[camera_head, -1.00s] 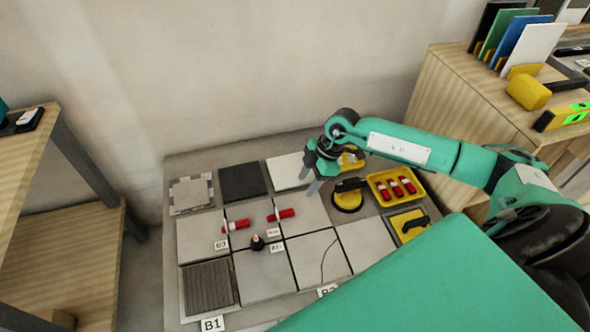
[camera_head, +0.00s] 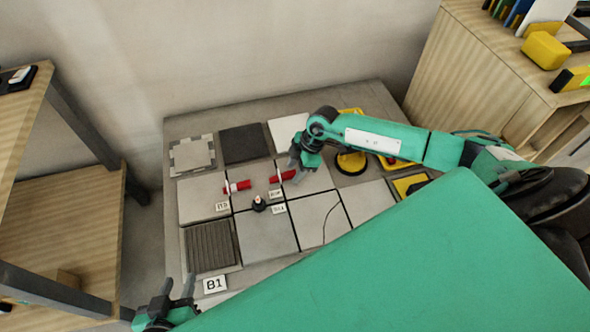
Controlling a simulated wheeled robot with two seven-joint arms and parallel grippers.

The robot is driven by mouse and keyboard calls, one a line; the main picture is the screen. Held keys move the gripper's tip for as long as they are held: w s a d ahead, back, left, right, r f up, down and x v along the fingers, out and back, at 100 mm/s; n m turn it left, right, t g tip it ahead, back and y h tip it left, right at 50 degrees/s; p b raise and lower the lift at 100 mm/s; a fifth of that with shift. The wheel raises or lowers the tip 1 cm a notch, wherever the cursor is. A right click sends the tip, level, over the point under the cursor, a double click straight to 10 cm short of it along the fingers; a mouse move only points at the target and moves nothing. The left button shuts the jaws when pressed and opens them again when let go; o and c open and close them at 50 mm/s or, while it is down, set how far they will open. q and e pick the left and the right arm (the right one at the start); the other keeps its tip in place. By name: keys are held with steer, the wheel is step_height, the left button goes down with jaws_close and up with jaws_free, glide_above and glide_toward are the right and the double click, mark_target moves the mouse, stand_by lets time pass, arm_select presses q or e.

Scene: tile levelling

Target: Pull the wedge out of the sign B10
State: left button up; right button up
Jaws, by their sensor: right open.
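A red wedge (camera_head: 282,177) lies across a tile joint behind a small white sign (camera_head: 275,194) that appears to read B10. A second red wedge (camera_head: 237,187) lies to its left, behind another small sign (camera_head: 222,206). My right gripper (camera_head: 295,171) is open at the right end of the first wedge, above the tile; its fingers partly hide that end, and I cannot tell whether they touch it. My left gripper (camera_head: 178,285) is at the bottom left, near sign B1, with its fingers apart and nothing visible between them.
A dark peg-like item (camera_head: 259,203) stands just left of a third sign (camera_head: 279,209). A ribbed dark tile (camera_head: 211,246) is at front left. My green body covers the lower right.

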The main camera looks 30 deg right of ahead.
steer(key=shift+a+f, duration=0.1)
steer(key=shift+f, duration=0.05)
jaws_close()
stand_by(0.4)
